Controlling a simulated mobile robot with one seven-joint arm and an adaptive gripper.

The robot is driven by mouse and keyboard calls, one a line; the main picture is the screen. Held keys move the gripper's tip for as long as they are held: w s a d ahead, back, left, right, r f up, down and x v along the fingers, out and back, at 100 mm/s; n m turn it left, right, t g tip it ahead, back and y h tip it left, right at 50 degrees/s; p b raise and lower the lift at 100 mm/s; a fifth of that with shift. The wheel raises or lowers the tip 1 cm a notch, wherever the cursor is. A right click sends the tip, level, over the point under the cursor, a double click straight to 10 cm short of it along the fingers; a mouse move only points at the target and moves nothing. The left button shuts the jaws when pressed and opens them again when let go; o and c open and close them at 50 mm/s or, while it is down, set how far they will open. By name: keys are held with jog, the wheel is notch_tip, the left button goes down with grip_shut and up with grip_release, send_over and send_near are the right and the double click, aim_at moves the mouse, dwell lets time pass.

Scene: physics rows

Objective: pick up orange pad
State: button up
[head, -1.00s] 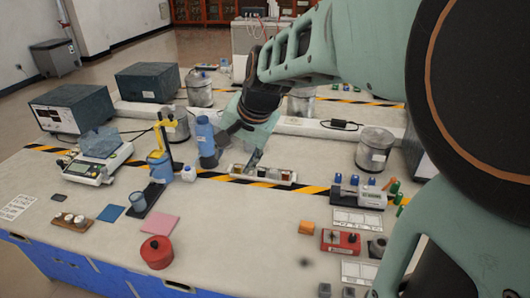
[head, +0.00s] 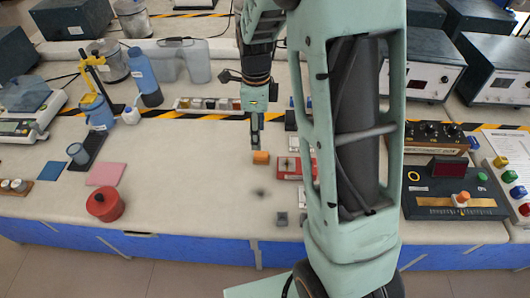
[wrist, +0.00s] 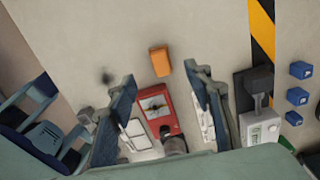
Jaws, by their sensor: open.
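My gripper (head: 255,146) hangs pointing down above and slightly behind the pad in the head view. In the wrist view my gripper (wrist: 160,85) has its two fingers wide apart with nothing between them. Whether a fingertip touches the pad cannot be told.
The red device (head: 290,168) stands close to the pad's right. A red round pot (head: 104,205) and a pink pad (head: 106,174) lie to the left. The bench left of the orange pad is clear.

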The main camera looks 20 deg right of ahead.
aim_at(261, 153)
notch_tip(261, 153, down, 4)
jog(key=shift+r, duration=0.1)
jog(key=f, duration=0.3)
jog(key=d+f, duration=0.1)
jog(key=shift+s+f, duration=0.2)
jog(key=shift+f, duration=0.2)
jog(key=shift+a+f, duration=0.1)
jog(key=shift+f, duration=0.3)
jog(key=c, duration=1.1)
jog(key=shift+o, duration=0.2)
jog(key=shift+r, duration=0.1)
